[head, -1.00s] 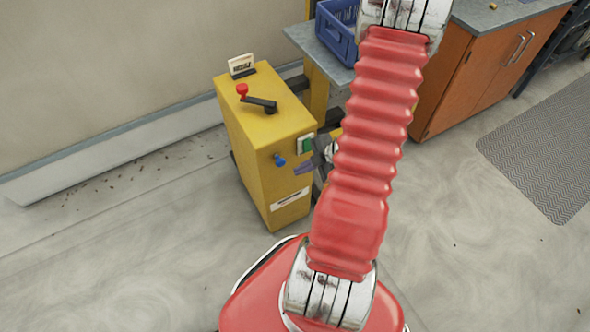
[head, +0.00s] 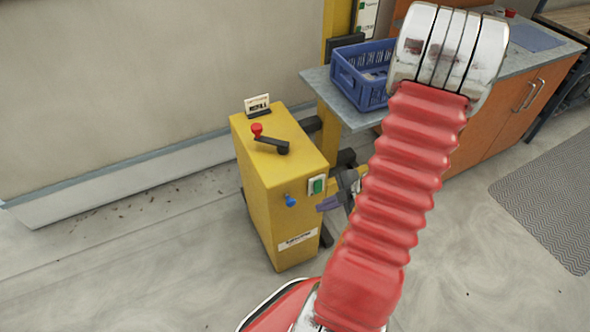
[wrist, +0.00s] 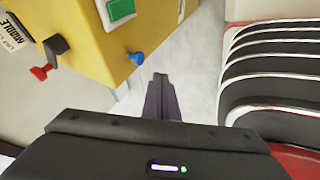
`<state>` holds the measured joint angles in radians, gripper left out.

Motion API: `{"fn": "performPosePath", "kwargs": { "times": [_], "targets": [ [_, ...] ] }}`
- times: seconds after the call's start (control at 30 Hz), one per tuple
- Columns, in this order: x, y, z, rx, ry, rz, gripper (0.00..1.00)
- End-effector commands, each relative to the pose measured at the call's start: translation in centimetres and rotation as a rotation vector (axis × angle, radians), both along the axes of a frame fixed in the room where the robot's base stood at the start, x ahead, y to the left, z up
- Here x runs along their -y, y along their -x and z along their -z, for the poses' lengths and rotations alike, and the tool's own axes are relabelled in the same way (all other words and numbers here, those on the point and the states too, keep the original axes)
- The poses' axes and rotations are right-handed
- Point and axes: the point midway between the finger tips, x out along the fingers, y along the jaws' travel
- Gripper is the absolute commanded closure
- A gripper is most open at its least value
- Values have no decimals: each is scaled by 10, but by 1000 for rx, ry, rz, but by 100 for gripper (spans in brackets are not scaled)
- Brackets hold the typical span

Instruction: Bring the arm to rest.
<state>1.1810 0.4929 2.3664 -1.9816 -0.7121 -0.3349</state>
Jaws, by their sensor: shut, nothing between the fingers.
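My gripper (wrist: 162,98) shows in the wrist view as dark, narrow fingers closed together with nothing between them. In the head view my gripper (head: 328,203) shows partly, just right of the yellow cabinet, with the rest hidden behind my red arm. The fingers appear apart from the cabinet, near its blue knob (head: 291,201) and green button (head: 317,186). The yellow cabinet (head: 270,190) stands upright on the floor, with a red-knobbed black crank (head: 270,142) on top.
A blue crate (head: 362,85) sits on a grey worktop (head: 350,115) behind the cabinet. An orange cupboard (head: 505,125) stands at the right, with a grey mat (head: 550,190) on the floor before it. The floor left of the cabinet is mostly clear.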

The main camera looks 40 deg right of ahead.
Motion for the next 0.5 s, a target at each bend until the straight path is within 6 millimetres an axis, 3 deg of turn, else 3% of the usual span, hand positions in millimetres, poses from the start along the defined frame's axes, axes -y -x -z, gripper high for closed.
{"fn": "performPosePath", "kwargs": {
  "times": [0.33,0.5],
  "targets": [
    [3,2,3,-15,5,16,100],
    [31,10,14,-84,57,148,100]
  ]
}}
